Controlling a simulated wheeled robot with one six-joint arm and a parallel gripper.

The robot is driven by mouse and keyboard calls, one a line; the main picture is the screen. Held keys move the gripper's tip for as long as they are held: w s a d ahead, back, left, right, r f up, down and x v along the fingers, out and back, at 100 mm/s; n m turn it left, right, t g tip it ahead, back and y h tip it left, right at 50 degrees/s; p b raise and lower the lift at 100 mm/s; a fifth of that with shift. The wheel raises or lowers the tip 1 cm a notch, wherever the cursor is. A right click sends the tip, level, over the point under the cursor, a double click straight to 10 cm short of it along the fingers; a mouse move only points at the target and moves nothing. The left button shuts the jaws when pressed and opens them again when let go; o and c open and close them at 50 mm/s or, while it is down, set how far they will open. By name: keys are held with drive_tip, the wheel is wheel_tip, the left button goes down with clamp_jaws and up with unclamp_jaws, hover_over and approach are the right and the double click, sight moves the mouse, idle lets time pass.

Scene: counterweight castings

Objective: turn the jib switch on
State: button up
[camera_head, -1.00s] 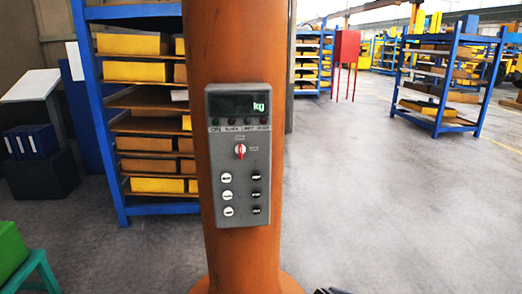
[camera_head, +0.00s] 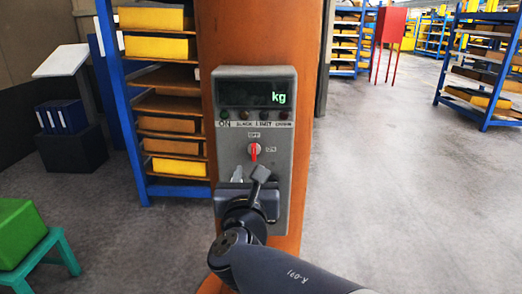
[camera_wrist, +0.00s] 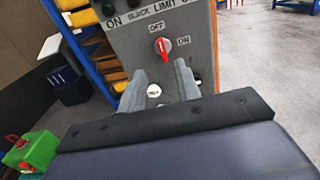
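The grey control box (camera_head: 284,165) is mounted on an orange column. Its rotary jib switch (camera_head: 254,151) has a red handle on a pale round base, with OFF marked above and ON to the right. The handle stands near upright, towards OFF. The switch also shows in the wrist view (camera_wrist: 162,46), beyond my fingertips. My gripper (camera_head: 250,174) is just below the switch in the head view. In the wrist view its two fingers (camera_wrist: 160,68) are spread apart with nothing between them. My gripper hides the lower buttons, except one white button (camera_wrist: 154,90).
The box's display (camera_head: 255,92) shows kg above a row of lamps. The orange column (camera_head: 312,100) is behind the box. Floor (camera_head: 400,180) on the right is clear.

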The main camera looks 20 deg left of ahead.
sight(253, 151)
drive_tip(key=p+x, duration=0.1)
drive_tip(key=x, duration=0.9)
drive_tip(key=shift+d+p, duration=0.15)
drive_tip(key=shift+p, duration=0.2)
clamp_jaws()
